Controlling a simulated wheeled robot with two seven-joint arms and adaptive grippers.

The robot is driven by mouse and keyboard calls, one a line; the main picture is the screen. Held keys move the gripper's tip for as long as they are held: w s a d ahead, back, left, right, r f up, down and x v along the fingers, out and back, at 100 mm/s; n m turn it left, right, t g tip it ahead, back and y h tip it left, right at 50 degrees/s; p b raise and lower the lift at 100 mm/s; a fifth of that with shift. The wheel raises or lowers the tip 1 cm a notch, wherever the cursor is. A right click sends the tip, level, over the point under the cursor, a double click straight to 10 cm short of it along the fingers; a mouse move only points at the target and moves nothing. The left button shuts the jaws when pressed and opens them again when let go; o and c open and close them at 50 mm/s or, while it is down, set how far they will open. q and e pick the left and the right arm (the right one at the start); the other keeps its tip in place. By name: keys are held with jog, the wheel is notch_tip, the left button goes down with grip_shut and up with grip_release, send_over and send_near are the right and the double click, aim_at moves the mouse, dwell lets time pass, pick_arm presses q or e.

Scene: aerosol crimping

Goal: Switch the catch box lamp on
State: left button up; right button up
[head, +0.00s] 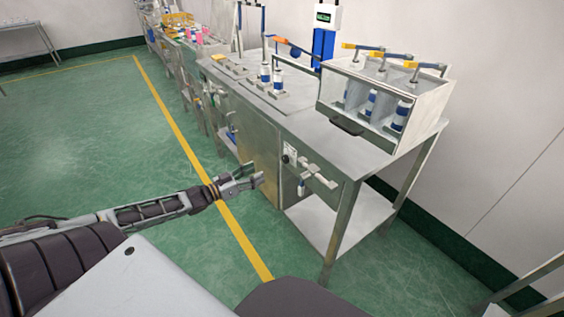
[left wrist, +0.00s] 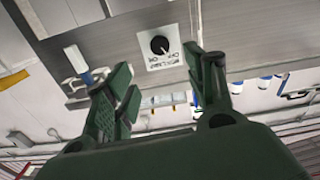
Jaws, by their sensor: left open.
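A black rotary knob (left wrist: 159,45) sits on a white label plate on the grey metal front of the bench. In the left wrist view the plate appears upside down, with lettering that seems to read box lamp, off and on. The knob plate also shows in the head view (head: 289,155). My left gripper (head: 259,177) is open and empty, with the plate beyond its fingertips. In the left wrist view my gripper (left wrist: 166,82) has its green fingers spread on either side below the knob, apart from it. I cannot tell the knob's setting or any lamp's state. My right gripper is not visible.
A metal bracket (head: 318,175) with a small blue-white can juts out right of the knob. A clear-fronted box (head: 420,92) with several cans and orange-handled clamps stands on the bench (head: 345,151). Green floor (head: 190,225) is free left of the bench.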

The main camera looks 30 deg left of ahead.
pick_arm(q)
jog(key=w, duration=0.1)
jog(key=b, duration=0.3)
send_near(284, 160)
jog(key=shift+x, duration=1.3)
jog(key=shift+b+x, duration=0.4)
jog(key=shift+x, duration=1.1)
jog(key=shift+w+d, duration=0.25)
jog(key=shift+w, duration=0.35)
jog(key=shift+b+x, duration=0.55)
jog(key=shift+x, duration=0.35)
jog(key=shift+w+d, duration=0.1)
jog(key=shift+w, duration=0.05)
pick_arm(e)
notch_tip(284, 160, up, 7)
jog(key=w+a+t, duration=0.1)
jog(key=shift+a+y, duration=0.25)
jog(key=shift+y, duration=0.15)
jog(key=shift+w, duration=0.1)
pick_arm(q)
jog(key=c, duration=1)
